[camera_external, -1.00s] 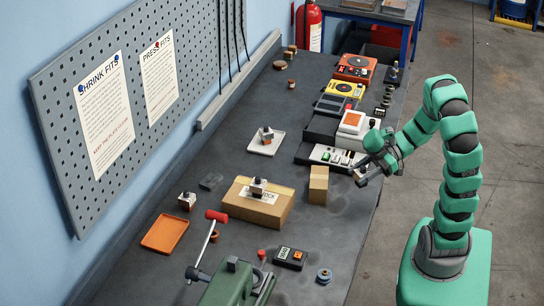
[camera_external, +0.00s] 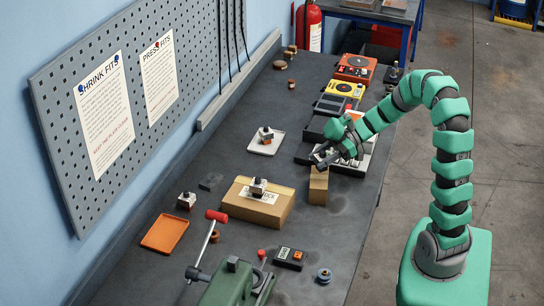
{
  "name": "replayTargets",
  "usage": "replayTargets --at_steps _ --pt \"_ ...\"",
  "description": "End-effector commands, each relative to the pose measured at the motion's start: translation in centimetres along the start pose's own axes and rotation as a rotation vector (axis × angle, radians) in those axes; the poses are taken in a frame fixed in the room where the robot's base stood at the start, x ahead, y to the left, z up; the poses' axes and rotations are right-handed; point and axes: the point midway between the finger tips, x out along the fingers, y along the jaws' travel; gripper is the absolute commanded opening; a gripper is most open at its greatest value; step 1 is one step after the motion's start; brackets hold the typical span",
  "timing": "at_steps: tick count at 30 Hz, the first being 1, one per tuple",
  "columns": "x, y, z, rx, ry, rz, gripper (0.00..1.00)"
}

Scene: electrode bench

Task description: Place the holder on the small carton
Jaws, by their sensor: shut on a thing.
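The small carton (camera_external: 318,190) is a plain, upright brown box in the middle of the bench, right of a larger, flat carton (camera_external: 262,209). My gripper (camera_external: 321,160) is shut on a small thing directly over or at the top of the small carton. The fingers hide most of that thing, so I cannot tell its shape or whether it touches the carton. Similar small silver, dark and orange holders stand on the large carton (camera_external: 258,186), on a white tray (camera_external: 266,134) and on the bench near an orange tray (camera_external: 186,200).
A row of instruments, including a red one (camera_external: 355,67) and a yellow one (camera_external: 345,90), lines the right bench edge behind my gripper. A green vise (camera_external: 232,283) with a red-tipped lever, a dark meter (camera_external: 290,258) and a blue spool (camera_external: 324,275) are in front.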

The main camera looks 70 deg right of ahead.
Motion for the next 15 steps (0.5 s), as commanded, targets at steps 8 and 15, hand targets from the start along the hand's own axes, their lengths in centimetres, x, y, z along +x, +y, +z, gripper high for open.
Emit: replayTargets --at_steps 8,15 --pt "1.2 0.6 1.8 0.002 0.006 0.0 0.07" --pt "1.7 0.6 3.1 0.0 0.003 0.0 0.07"
